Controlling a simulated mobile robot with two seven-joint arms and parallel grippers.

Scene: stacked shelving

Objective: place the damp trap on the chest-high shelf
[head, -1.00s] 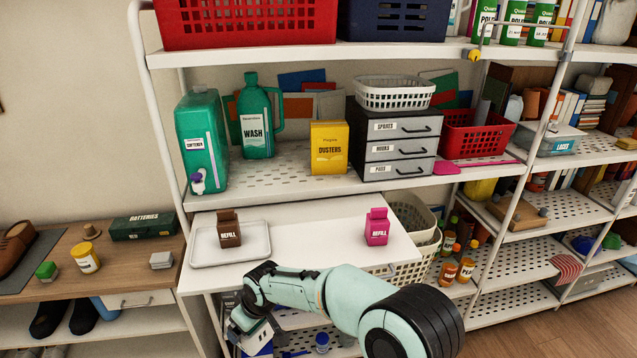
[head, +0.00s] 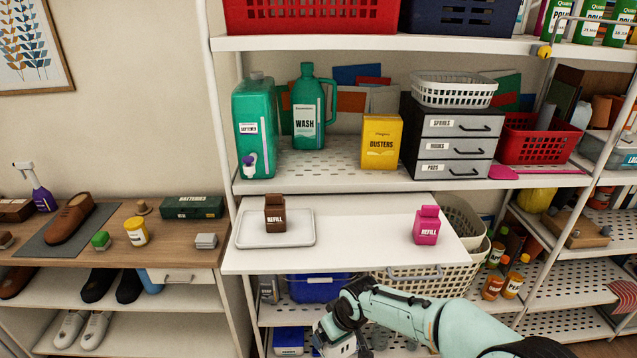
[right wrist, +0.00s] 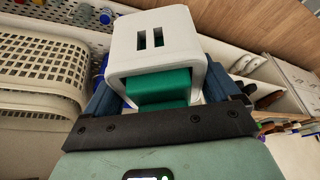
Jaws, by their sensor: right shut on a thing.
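In the right wrist view my right gripper (right wrist: 160,108) is shut on a white box with two dark slots and a green part below, which seems to be the damp trap (right wrist: 165,40). In the head view my right gripper (head: 335,338) hangs low in front of the shelving, below the white pull-out board; the held thing is mostly hidden or cut off at the bottom edge. The perforated shelf (head: 335,165) above the board holds green bottles, a yellow dusters box (head: 381,142) and a drawer unit (head: 452,145). My left gripper is not in view.
The white board (head: 360,225) carries a tray (head: 275,240) with a brown refill carton (head: 275,214), and a pink refill carton (head: 427,226) at right. Between the cartons the board is clear. The shelf front has free room between the wash bottle (head: 309,108) and dusters box.

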